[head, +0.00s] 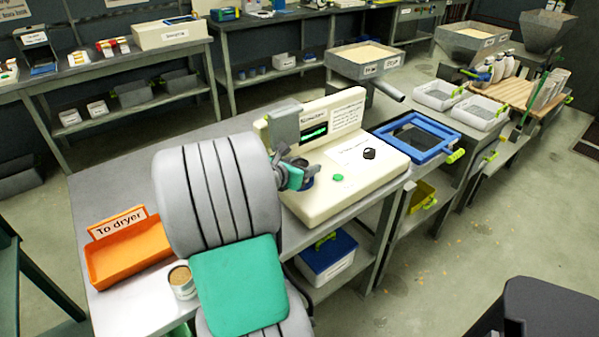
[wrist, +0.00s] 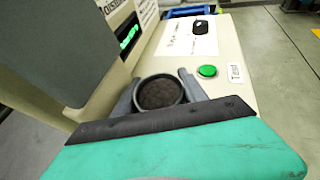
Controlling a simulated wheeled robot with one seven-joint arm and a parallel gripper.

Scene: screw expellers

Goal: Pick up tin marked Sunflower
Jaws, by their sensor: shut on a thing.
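My gripper (head: 300,172) is at the cream machine in the head view. In the wrist view my gripper (wrist: 158,82) has its two grey fingers closed on either side of a round tin (wrist: 160,94) with dark, grainy contents. The held tin's blue side (head: 309,183) shows only partly in the head view, and its marking cannot be read. It is upright or nearly so, at the machine's left part; I cannot tell whether it touches the machine. A second tin (head: 183,281) with tan contents stands on the table; its label is too small to read.
The cream machine (head: 335,197) has a display, a green button (wrist: 208,71) and a black item (wrist: 200,26) on top. An orange tray (head: 128,262) marked "To dryer" is at the left. A blue-framed sieve (head: 438,140) lies right of the machine.

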